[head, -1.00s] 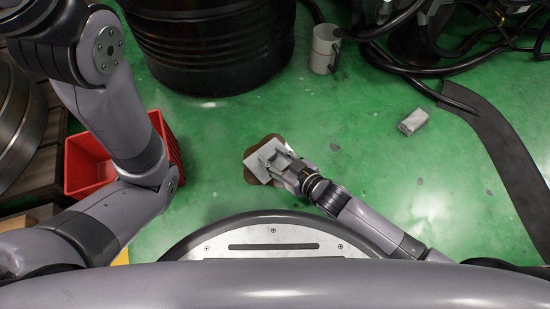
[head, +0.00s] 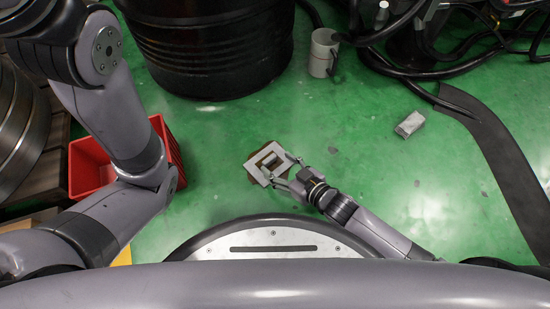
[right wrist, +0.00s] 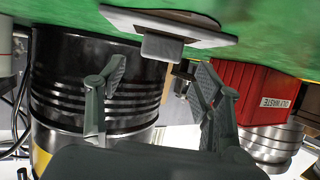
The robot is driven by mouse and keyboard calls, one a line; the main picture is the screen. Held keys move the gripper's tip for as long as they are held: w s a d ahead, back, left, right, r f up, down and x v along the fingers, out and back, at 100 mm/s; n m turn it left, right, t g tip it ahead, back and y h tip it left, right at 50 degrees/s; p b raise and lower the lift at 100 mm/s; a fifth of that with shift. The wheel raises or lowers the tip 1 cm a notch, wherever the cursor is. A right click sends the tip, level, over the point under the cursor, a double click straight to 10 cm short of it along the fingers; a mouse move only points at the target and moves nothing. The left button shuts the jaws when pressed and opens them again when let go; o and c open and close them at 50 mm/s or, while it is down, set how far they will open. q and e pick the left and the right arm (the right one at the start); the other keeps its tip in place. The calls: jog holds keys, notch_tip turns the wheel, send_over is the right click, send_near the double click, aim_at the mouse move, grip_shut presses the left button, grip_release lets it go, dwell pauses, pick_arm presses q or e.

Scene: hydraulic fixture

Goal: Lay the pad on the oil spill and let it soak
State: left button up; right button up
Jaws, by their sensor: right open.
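The pad (head: 257,162) is a pale grey square plate with a raised block in its middle. It lies on the green floor, over the brown oil spill (head: 250,178). Only a little brown shows at the pad's edge, and the rest is hidden. My right gripper (head: 285,172) is open, its two fingers spread at the pad's right side. In the right wrist view, the pad (right wrist: 213,36) and its grey block appear beyond the spread fingers (right wrist: 160,80), apart from them. My left arm shows at the left of the head view, but its gripper does not.
A red bin (head: 88,178), labelled oily waste in the right wrist view (right wrist: 250,85), stands left. A black drum (head: 210,50) stands behind the pad. A grey mug (head: 321,52) and small grey block (head: 410,124) are on the floor, with hoses at right. Floor around the pad is clear.

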jog(key=p+v, duration=0.4)
jog(key=v, duration=0.4)
jog(key=shift+d+r, duration=0.1)
jog(key=shift+r, duration=0.1)
jog(key=shift+s+d+r+p, duration=0.1)
jog(key=shift+s+d+p, duration=0.15)
jog(key=shift+s+p, duration=0.15)
